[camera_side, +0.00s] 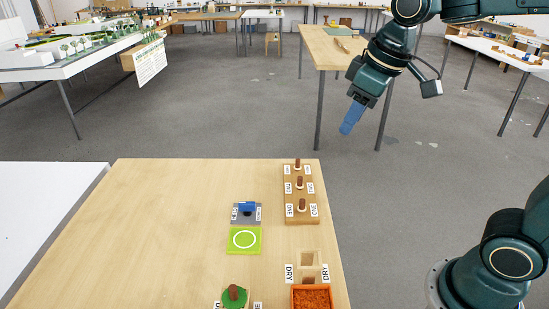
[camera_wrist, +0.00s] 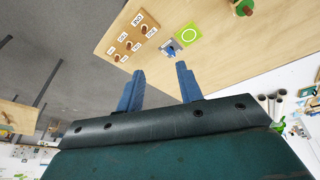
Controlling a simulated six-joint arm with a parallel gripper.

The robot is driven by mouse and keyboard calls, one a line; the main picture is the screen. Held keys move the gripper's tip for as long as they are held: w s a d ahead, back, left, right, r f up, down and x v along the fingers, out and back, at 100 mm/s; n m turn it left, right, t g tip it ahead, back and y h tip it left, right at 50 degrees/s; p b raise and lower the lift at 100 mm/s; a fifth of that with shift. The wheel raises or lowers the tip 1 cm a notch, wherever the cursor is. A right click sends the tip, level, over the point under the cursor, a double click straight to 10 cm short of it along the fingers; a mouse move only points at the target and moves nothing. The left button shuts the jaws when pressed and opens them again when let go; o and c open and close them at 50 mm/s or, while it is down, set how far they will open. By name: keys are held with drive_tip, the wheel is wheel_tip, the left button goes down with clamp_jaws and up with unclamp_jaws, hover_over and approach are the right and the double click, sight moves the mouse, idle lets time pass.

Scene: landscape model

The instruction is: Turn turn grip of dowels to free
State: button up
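A wooden board (camera_side: 289,212) with several upright brown dowels, such as the middle one (camera_side: 299,183), lies near the table's right edge. Small white labels flank each dowel. The board also shows in the wrist view (camera_wrist: 128,36). A brown grip (camera_side: 233,292) stands on a round green disc at the front; labels beside it are partly cut off. A blue piece (camera_side: 247,207) sits on a grey plate with labels on both sides; I cannot tell which label either turning part points to. My gripper (camera_wrist: 160,68) is open and empty, high beyond the table's far right corner (camera_side: 346,127).
A green square with a white ring (camera_side: 244,240) lies in front of the grey plate. An orange tray (camera_side: 312,287) of reddish-brown material and a wooden holder (camera_side: 311,260) between "DRY" labels are at the front right. The table's left side (camera_side: 150,230) is clear.

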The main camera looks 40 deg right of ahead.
drive_tip(key=w+a+f+n+g, duration=0.1)
drive_tip(key=w+f+n, duration=0.1)
drive_tip(key=w, duration=0.6)
drive_tip(key=n+g, duration=0.3)
drive_tip(key=n, duration=0.1)
hover_over(247, 202)
wheel_tip(247, 202, down, 18)
drive_tip(key=shift+a+f, duration=0.1)
drive_tip(key=shift+f, duration=0.1)
drive_tip(key=shift+f, duration=6.85)
clamp_jaws()
